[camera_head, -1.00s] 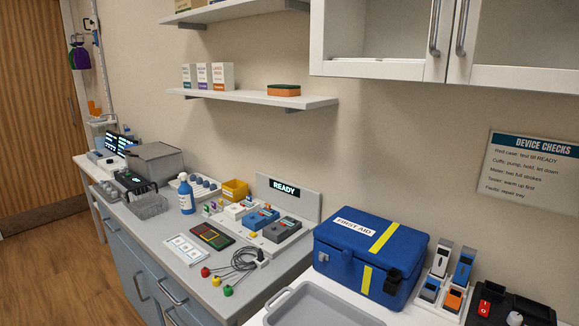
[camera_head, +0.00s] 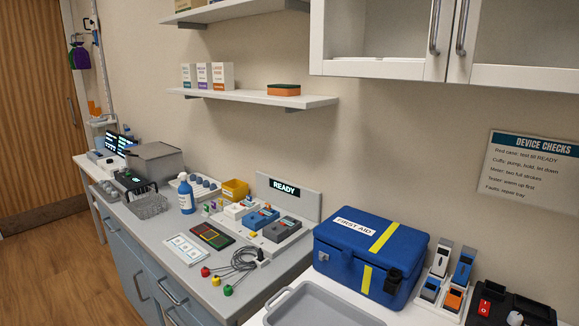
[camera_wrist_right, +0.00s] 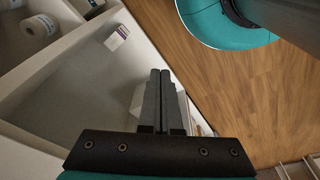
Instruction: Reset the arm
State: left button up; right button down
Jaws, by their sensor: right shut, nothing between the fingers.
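My right gripper (camera_wrist_right: 160,100) shows in the right wrist view with its two dark fingers together and empty. It is over or in front of a pale surface with raised walls, and a whitish shape is partly hidden behind the fingers. No arm or gripper shows in the head view, so my left gripper is out of sight.
In the head view a blue first aid case (camera_head: 369,256) and a grey tray (camera_head: 325,305) stand on the right counter. A test station (camera_head: 285,205) reading READY stands on the middle counter. White cupboards (camera_head: 440,45) hang above. In the wrist view, wood floor (camera_wrist_right: 250,90) lies right.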

jog(key=s+d+f+g, duration=0.1)
jog(key=s+d+f, duration=0.1)
jog(key=s+f, duration=0.6)
jog(key=shift+s+d+f, duration=0.15)
jog(key=shift+s+f, duration=0.2)
jog(key=shift+s, duration=1.8)
